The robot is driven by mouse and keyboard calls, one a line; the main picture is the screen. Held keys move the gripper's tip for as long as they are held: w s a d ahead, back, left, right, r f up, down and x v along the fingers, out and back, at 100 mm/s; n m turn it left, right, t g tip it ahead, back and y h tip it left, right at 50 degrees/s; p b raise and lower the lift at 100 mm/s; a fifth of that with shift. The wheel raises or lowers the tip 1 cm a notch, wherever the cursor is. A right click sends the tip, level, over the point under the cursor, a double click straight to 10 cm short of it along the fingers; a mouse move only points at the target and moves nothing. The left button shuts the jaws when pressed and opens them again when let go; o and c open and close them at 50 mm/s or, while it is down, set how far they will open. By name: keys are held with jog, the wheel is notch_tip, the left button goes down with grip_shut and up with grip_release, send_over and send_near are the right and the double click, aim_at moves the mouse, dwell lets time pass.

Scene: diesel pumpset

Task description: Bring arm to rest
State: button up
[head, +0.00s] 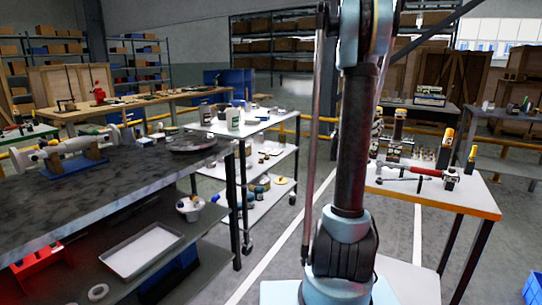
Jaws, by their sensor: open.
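My arm (352,150) stands upright just right of the middle of the head view. Its blue-grey base joint is at the bottom, and a dark link rises from it to a blue-grey joint at the top edge. The arm continues out of the picture above, so its far end is hidden. My gripper is not in view, and nothing held can be seen.
A dark workbench (60,205) fills the left, bearing a long metal part on a blue cradle (72,162). A white shelved cart (262,130) stands behind it. A white table (432,195) with tools is close on the right. Floor (270,265) shows between bench and arm.

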jog(key=s+a+r+n+t+y, duration=0.1)
jog(key=a+r+n+t+y, duration=0.1)
jog(key=a+n+y, duration=0.65)
jog(key=s+a+r+n+t+y, duration=0.2)
jog(key=a+n+t+y, duration=0.15)
jog(key=a+n, duration=1)
jog(key=s+a+f+n+g+y, duration=0.55)
jog(key=s+a+f+n, duration=0.35)
jog(key=s+a, duration=0.2)
jog(key=s+d+f+n+g+h, duration=0.1)
jog(key=s+f+n+g, duration=0.4)
jog(key=s, duration=0.9)
jog(key=s+d+f+n+g+h, duration=0.1)
jog(key=s+f+n+g, duration=0.4)
jog(key=s+f, duration=0.5)
jog(key=s+n+h, duration=0.1)
jog(key=s, duration=0.3)
jog(key=shift+d+f+n, duration=0.2)
jog(key=shift+d+n, duration=0.15)
jog(key=shift+n, duration=0.05)
jog(key=shift+w+h, duration=0.1)
jog(key=shift+h, duration=0.15)
jog(key=shift+w+f+g, duration=0.2)
jog(key=shift+w+g, duration=0.1)
jog(key=shift+w, duration=0.15)
